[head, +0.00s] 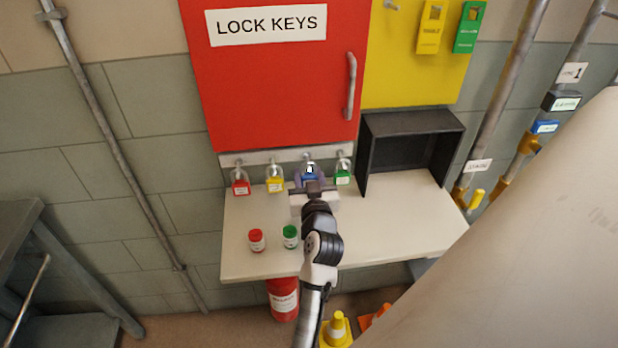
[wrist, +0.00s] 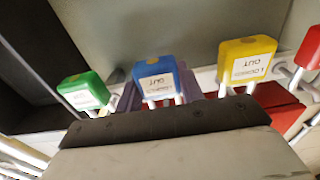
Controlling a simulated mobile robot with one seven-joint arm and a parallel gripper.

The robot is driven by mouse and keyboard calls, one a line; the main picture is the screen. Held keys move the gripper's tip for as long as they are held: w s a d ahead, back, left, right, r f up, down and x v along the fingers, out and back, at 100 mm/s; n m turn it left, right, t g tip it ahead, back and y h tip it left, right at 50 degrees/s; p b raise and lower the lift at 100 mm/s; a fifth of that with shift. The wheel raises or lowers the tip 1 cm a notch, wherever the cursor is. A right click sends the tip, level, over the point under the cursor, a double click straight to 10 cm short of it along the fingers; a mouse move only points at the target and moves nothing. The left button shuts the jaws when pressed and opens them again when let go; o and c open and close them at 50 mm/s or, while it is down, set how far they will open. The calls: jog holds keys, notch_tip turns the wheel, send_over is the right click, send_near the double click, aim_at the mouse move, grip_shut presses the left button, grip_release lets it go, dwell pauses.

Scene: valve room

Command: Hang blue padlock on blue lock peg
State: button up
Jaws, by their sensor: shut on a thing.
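The blue padlock (head: 311,175) is at the rail below the red cabinet, between the yellow and green padlocks. My gripper (head: 314,186) is shut on it from the front. In the wrist view the blue padlock (wrist: 155,76) shows its label upside down, with finger parts on both sides. The blue lock peg (head: 308,156) is just above the padlock in the head view. The shackle's top is hidden in the wrist view by my gripper's body, so I cannot tell if it is around the peg.
Red (head: 240,187), yellow (head: 275,184) and green (head: 343,178) padlocks hang close by on the rail (head: 257,157). A red jar (head: 257,240) and a green jar (head: 290,237) stand on the shelf (head: 380,235). A black open box (head: 365,155) stands right of the rail.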

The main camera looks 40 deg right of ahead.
dwell(0.4)
jog(key=o, duration=1.1)
